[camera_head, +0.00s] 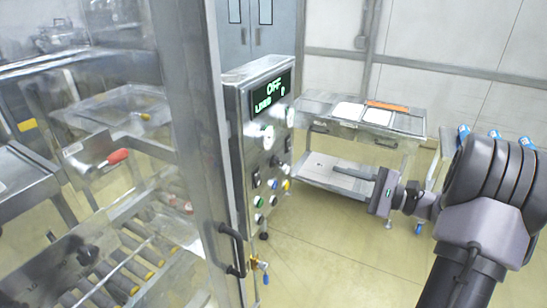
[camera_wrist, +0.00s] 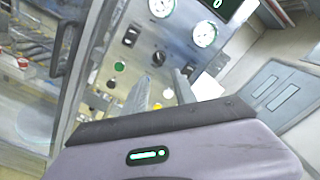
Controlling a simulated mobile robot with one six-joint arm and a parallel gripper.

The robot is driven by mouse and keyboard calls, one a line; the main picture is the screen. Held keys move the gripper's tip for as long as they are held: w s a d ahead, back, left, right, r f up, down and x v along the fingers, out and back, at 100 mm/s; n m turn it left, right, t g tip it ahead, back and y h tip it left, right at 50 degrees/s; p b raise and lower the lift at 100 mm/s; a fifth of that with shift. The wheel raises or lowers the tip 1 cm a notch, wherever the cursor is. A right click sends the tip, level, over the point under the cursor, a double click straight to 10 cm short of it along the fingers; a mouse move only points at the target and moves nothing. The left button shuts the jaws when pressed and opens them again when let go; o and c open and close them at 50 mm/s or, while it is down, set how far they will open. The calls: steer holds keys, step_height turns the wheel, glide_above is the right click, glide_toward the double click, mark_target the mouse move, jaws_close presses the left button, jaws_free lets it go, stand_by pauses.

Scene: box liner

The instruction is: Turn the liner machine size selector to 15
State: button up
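The liner machine's control panel (camera_head: 262,150) stands left of centre in the head view. Its display (camera_head: 271,92) reads OFF, with a liners line and 0 below. I cannot tell which is the size selector, and no size marks are readable. My gripper (camera_head: 331,178) is right of the panel, apart from it, its fingers pointing left. In the wrist view its two fingers (camera_wrist: 165,76) are spread with nothing between them.
Two gauges (camera_wrist: 203,33) sit above the knobs; green, white and other buttons are around them. A door handle (camera_head: 233,250) juts out at the panel's lower left. A steel table (camera_head: 335,125) stands behind my gripper. Open floor lies below it.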

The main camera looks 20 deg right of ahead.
mark_target(281, 163)
steer(key=x, duration=1.5)
steer(key=shift+s+b, duration=0.15)
steer(key=shift+b, duration=0.25)
jaws_close()
